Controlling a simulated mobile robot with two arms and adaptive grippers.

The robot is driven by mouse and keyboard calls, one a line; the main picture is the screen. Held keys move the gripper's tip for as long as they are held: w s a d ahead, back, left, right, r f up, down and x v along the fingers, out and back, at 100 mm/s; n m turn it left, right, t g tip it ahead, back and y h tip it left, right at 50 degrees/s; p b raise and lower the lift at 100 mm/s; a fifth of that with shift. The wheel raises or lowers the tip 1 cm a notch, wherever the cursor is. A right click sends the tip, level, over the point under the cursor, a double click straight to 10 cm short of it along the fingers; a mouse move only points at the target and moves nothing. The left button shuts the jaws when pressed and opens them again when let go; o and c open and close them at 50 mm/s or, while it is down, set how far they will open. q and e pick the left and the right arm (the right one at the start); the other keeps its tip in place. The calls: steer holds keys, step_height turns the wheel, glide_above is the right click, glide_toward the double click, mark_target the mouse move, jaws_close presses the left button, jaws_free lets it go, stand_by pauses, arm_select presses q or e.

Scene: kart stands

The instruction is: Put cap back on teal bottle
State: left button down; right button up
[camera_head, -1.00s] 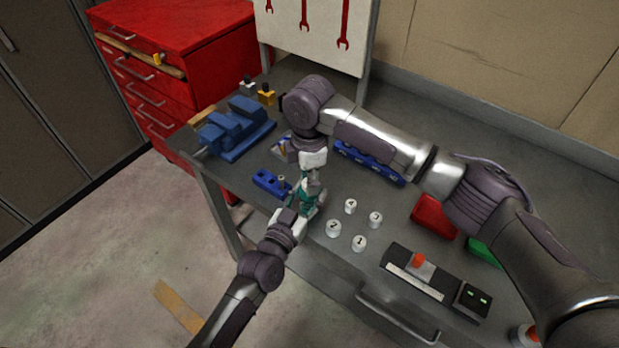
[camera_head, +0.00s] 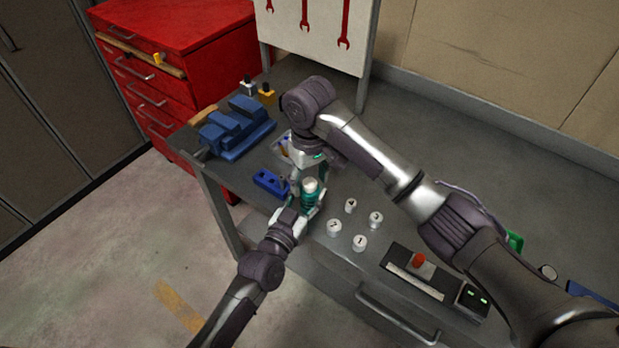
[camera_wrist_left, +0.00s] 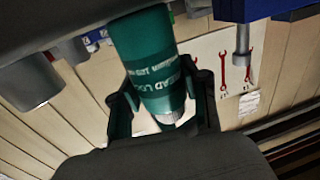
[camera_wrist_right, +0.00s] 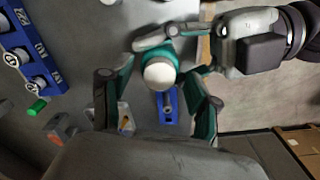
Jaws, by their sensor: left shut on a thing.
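The teal bottle (camera_head: 308,200) stands roughly upright at the bench's front edge, with my left gripper (camera_head: 303,210) shut around it. A white cap (camera_head: 310,185) sits on the bottle's top; how tight it is, I cannot tell. In the left wrist view the teal bottle (camera_wrist_left: 150,65) shows pale lettering, and the ridged white cap (camera_wrist_left: 172,118) is at its lower end in the picture. In the right wrist view the round white cap (camera_wrist_right: 160,75) lies between the spread fingers of my right gripper (camera_wrist_right: 157,100), which is open, with gaps on both sides.
Several numbered white pieces (camera_head: 360,242) stand right of the bottle. A blue block (camera_head: 268,183) lies left of it, and a blue vise (camera_head: 233,132) is farther back. A black device with a red knob (camera_head: 418,259) is at the right front. My right arm crosses the bench.

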step_height(320, 180, up, 12)
stand_by(0.6)
arm_select(q)
steer(key=c, duration=0.5)
jaws_free()
steer(key=v, duration=1.2)
arm_select(e)
steer(key=shift+f, duration=0.1)
